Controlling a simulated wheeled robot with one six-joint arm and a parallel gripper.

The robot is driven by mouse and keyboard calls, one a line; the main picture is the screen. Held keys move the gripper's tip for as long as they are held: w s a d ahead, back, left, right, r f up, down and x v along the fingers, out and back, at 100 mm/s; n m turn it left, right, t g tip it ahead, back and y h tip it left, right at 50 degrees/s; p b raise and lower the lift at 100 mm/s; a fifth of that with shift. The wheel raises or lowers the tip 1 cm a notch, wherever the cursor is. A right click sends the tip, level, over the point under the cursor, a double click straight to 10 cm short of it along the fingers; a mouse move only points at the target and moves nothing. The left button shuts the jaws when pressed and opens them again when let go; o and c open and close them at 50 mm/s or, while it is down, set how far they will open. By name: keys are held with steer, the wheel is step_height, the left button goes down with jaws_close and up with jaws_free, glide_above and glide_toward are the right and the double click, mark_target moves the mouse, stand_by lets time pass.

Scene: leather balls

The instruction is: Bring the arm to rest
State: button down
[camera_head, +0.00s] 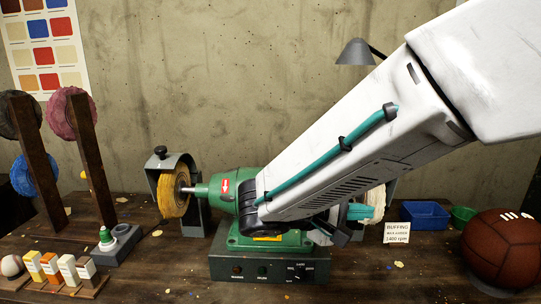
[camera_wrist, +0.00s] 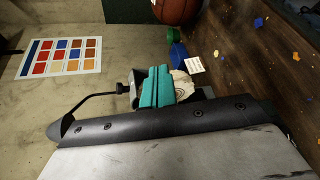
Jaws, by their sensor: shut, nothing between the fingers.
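My arm reaches across the head view from the upper right, in front of the green buffing machine (camera_head: 222,192). My gripper (camera_head: 360,211) is at the end of the arm, mostly hidden behind it, with teal fingers showing low at the machine's right side. In the wrist view my gripper (camera_wrist: 158,86) shows its teal fingers together, shut and empty. A pale buffing wheel (camera_wrist: 184,84) appears just behind the fingers there. I cannot tell whether they touch it.
A yellow wheel (camera_head: 174,190) sits in the machine's left guard. A brown ball (camera_head: 503,250) lies at the right, beside a blue bin (camera_head: 425,214) and a green bowl (camera_head: 462,214). A small sign (camera_head: 397,233) stands nearby. Dark posts (camera_head: 92,160) hold coloured pads at left.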

steer(key=s+d+f+m+g+y, duration=0.1)
steer(key=s+d+m+g+y, duration=0.1)
steer(key=s+y, duration=0.5)
steer(key=s+d+f+m+g+y, duration=0.1)
steer(key=s+d+m+y, duration=0.4)
steer(key=s, duration=0.8)
steer(key=shift+d+f+m+g+y, duration=0.3)
steer(key=shift+d+g+y, duration=0.2)
steer(key=shift+d+y, duration=0.55)
steer(key=shift+s+a, duration=0.1)
steer(key=shift+a, duration=0.05)
